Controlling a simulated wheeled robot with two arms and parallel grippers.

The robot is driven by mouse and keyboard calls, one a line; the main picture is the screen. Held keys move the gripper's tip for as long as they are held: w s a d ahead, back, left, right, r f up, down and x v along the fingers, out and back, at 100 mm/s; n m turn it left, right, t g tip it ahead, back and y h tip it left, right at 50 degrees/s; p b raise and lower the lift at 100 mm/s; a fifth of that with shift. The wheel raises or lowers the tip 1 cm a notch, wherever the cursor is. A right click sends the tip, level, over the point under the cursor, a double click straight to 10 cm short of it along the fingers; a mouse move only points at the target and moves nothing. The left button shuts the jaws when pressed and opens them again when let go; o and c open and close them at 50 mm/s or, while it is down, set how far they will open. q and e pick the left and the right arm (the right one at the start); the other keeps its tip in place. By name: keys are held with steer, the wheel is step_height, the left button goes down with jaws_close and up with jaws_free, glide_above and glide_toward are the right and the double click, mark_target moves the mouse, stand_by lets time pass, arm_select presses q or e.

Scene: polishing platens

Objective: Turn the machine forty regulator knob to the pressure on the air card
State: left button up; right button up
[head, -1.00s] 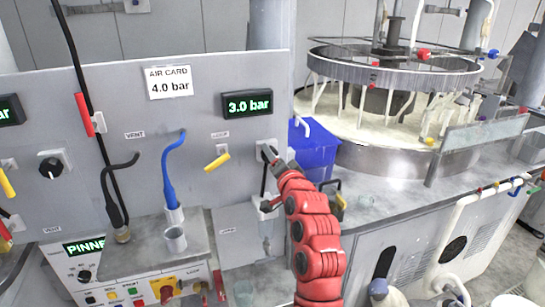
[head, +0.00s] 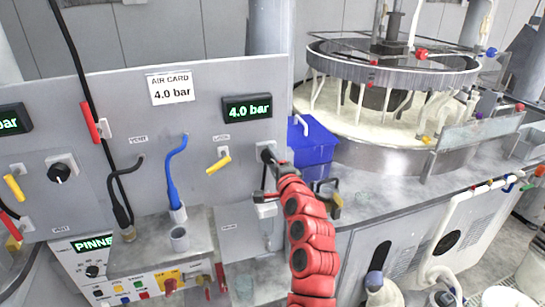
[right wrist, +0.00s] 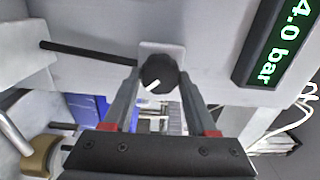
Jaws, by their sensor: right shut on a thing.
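The air card (head: 171,87) on the grey panel reads 4.0 bar. The display (head: 247,107) to its right also reads 4.0 bar in green. The regulator knob below this display is black and round with a white pointer mark, and shows in the right wrist view (right wrist: 158,74). My left gripper is not in view.
A second knob (head: 61,170) sits on the panel at left, under a partly cut-off display (head: 12,119). Yellow lever (head: 218,165) and blue hose (head: 172,178) stick out from the panel. A blue bin (head: 313,140) stands right of it, before the round polishing machine (head: 385,145).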

stand_by(0.4)
steer(key=o, duration=1.4)
steer(key=shift+c, duration=0.2)
steer(key=shift+s+d+b, duration=0.25)
steer(key=shift+s+b, duration=0.05)
steer(key=shift+s, duration=0.3)
steer(key=p+v, duration=0.6)
steer(key=v, duration=1)
steer(key=shift+p, duration=0.35)
